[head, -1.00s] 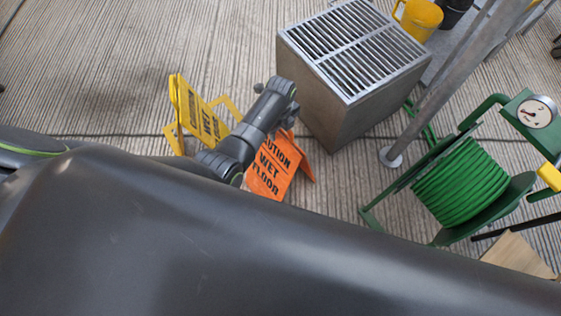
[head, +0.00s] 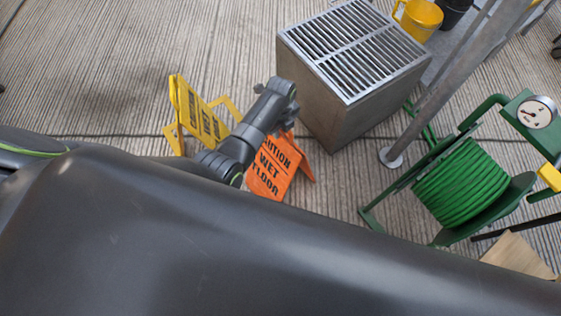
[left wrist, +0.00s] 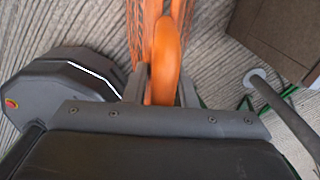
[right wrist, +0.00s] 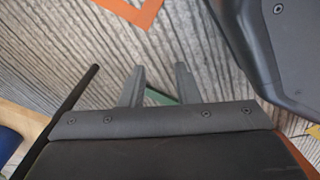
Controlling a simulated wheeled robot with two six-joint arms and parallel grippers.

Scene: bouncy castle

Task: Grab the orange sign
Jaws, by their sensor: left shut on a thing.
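The orange sign (head: 275,168) stands as an A-frame on the floor in the head view, with black "CAUTION WET FLOOR" lettering. My left arm covers part of its top left. My left gripper (left wrist: 163,88) is shut on the sign's rounded orange top edge in the left wrist view, a finger on each side. In the head view that grip is mostly hidden by the arm. My right gripper (right wrist: 158,78) is open and empty, above the ribbed floor. An orange frame piece (right wrist: 132,10) shows beyond it at the top of the right wrist view.
A yellow wet-floor sign (head: 195,115) stands just left of the orange one. A metal box with a grate (head: 340,110) is close behind it to the right. A grey pole (head: 440,95) and a green hose reel (head: 460,185) stand at the right. Floor is clear at the upper left.

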